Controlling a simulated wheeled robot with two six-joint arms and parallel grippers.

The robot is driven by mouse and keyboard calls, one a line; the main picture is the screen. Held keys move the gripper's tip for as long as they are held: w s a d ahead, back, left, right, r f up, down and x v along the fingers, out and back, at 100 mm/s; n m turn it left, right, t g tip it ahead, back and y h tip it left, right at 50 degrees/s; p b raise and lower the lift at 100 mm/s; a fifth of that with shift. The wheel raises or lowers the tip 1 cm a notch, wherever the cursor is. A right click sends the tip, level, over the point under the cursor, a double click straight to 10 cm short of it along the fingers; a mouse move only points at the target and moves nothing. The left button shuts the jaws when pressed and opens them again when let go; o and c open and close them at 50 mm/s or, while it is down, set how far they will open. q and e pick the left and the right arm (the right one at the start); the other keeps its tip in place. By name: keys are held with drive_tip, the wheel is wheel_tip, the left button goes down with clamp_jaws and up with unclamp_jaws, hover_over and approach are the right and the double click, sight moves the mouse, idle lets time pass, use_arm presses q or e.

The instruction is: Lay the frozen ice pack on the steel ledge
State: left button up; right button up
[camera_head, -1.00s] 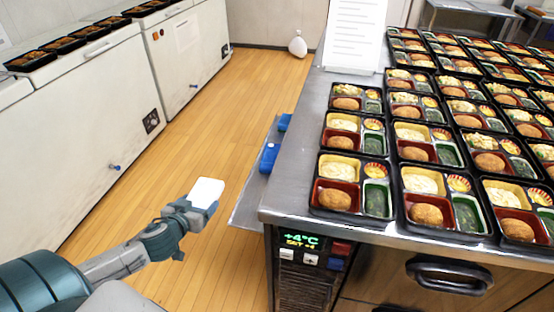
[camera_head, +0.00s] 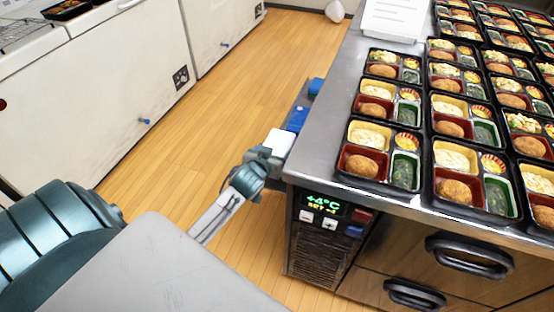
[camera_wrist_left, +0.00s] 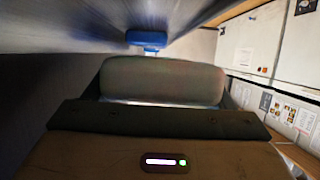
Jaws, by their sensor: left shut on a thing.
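The white ice pack (camera_head: 279,142) is held in my left gripper (camera_head: 267,156), which is shut on it beside the counter's left side. In the left wrist view the pack (camera_wrist_left: 165,78) fills the middle as a pale rounded block. The steel ledge (camera_head: 304,98) runs along the counter's left side, partly hidden by my gripper and the pack. The pack appears at the ledge's near end; I cannot tell whether it touches the ledge. My right gripper is not in view.
A blue block (camera_head: 297,118) lies on the ledge just beyond the pack, with another blue one (camera_head: 315,87) farther back. The steel counter (camera_head: 325,125) carries many bento trays. White freezers (camera_head: 95,95) stand at the left, with open wooden floor (camera_head: 215,90) between.

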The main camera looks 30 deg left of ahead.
use_arm(q)
drive_tip(key=shift+w+d, duration=0.45)
drive_tip(key=shift+f, duration=0.35)
wheel_tip(320, 180, down, 2)
drive_tip(key=shift+f, duration=0.7)
drive_tip(key=shift+s+f+b, duration=0.1)
drive_tip(key=shift+f+b, duration=0.2)
drive_tip(key=o, duration=1.2)
drive_tip(key=shift+d+f, duration=0.1)
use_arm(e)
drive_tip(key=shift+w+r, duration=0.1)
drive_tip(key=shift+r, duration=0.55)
